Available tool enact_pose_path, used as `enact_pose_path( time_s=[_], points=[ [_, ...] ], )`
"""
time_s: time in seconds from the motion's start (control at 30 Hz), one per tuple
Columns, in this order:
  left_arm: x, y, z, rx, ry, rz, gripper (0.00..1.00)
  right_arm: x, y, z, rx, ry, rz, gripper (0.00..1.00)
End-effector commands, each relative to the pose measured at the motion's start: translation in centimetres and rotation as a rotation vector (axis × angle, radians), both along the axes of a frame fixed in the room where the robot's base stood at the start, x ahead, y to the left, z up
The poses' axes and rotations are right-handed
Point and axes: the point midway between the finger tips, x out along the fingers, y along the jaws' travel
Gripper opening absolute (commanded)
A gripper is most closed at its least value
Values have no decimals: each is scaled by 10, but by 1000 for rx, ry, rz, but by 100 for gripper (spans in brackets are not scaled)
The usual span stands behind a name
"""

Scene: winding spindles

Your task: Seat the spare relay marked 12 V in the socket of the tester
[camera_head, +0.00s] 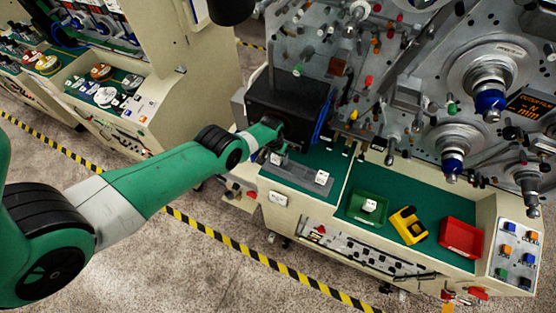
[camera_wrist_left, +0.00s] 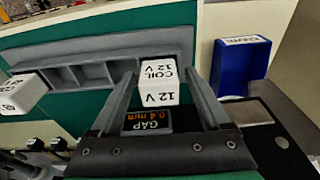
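In the left wrist view a white relay (camera_wrist_left: 158,82) marked COIL 12 V stands at a grey compartment rack (camera_wrist_left: 95,72). My left gripper (camera_wrist_left: 160,78) is open, with one finger on each side of this relay and a narrow gap visible on both sides. In the head view my left gripper (camera_head: 280,148) is over the left bench, near the black housing. Another white relay (camera_wrist_left: 22,92) sits at the rack's other end; its marking is unreadable. A black device (camera_wrist_left: 272,118) with a silver plate lies beside the gripper; I cannot tell if it is the tester. No socket is clearly visible.
A small display (camera_wrist_left: 148,120) reads GAP 0.4 mm. On the right bench are a green tray (camera_head: 355,214) holding a white block, a yellow holder (camera_head: 408,226) and a red tray (camera_head: 462,238). Spindles project above.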

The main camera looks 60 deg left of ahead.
Motion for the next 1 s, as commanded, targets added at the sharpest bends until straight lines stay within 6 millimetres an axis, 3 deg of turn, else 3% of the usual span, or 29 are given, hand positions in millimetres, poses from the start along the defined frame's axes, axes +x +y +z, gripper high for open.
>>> enact_pose_path(
  time_s=[0.07,0.4,0.77,1.0],
  points=[
    [0,0,0,0,0,0,63,0,0,0,0,0,0,0],
    [0,0,0,0,0,-1,2,0,0,0,0,0,0,0],
    [0,0,2,0,0,-1,0,0,0,2,0,0,0,0],
    [0,0,13,0,0,0,0,0,0,13,0,0,0,0]
  ],
)
